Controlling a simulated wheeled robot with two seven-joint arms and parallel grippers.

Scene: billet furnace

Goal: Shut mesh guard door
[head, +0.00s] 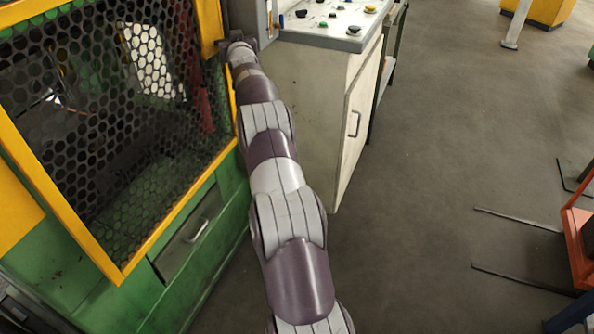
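The mesh guard door (118,272) has a yellow frame and black perforated mesh and fills the upper left of the head view, on the green machine. I cannot tell whether a gap is left at its edge. One arm of mine, which appears to be the right, reaches up from the bottom middle. Its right gripper (232,46) is small and dark at the far end, beside the door's upper right frame. I cannot tell whether it touches the frame, or whether its fingers are open or shut. My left gripper is not in view.
A pale control cabinet (318,110) with buttons on its top stands close to the right of my arm. A green drawer front (186,240) with a handle lies below the door. Orange equipment with fork-like bars (520,278) is at the right. The grey floor between is clear.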

